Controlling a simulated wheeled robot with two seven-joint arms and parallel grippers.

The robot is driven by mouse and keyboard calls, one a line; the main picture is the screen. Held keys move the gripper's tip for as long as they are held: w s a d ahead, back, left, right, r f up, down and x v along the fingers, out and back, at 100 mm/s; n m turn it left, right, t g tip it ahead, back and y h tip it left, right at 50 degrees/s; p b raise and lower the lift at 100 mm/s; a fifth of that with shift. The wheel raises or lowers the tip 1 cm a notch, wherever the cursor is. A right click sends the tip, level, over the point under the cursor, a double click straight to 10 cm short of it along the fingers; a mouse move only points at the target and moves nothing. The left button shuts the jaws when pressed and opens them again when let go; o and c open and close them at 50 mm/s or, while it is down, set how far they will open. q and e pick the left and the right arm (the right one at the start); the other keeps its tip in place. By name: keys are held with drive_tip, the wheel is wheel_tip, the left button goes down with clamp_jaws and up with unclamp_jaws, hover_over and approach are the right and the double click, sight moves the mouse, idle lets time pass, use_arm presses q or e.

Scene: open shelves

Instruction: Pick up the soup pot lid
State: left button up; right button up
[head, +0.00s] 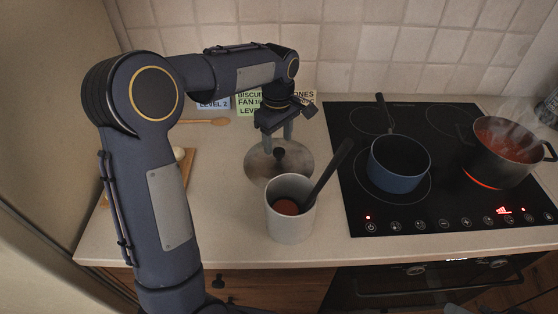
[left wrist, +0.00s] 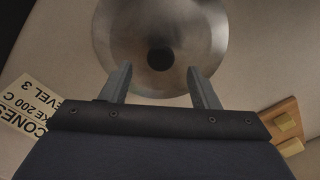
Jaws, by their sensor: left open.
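The soup pot lid (head: 256,168) is a round metal disc with a dark knob (head: 279,153), lying on the counter left of the stove. My left gripper (head: 276,136) is over the lid, pointing down, with its fingers close to the knob. In the left wrist view, the lid (left wrist: 125,35) fills the top middle, and its dark knob (left wrist: 160,60) shows ahead of and between the open fingertips of the gripper (left wrist: 160,78). Nothing is between the fingers. A soup pot (head: 497,165) with red soup stands open on the stove's right side. My right gripper is not in view.
A white container (head: 291,220) with a dark-handled utensil stands just in front of the lid. A blue saucepan (head: 398,168) sits on the black cooktop (head: 362,216). A wooden board (head: 187,166) and a wooden spoon (head: 207,122) lie to the left. Recipe cards (head: 247,105) stand behind.

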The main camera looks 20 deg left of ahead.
sight(279, 151)
use_arm(q)
drive_tip(key=f, duration=0.4)
drive_tip(key=shift+s+d+f, duration=0.1)
drive_tip(key=shift+d+f, duration=0.1)
drive_tip(key=shift+f, duration=0.05)
drive_tip(key=shift+r, duration=0.1)
drive_tip(key=c, duration=1.1)
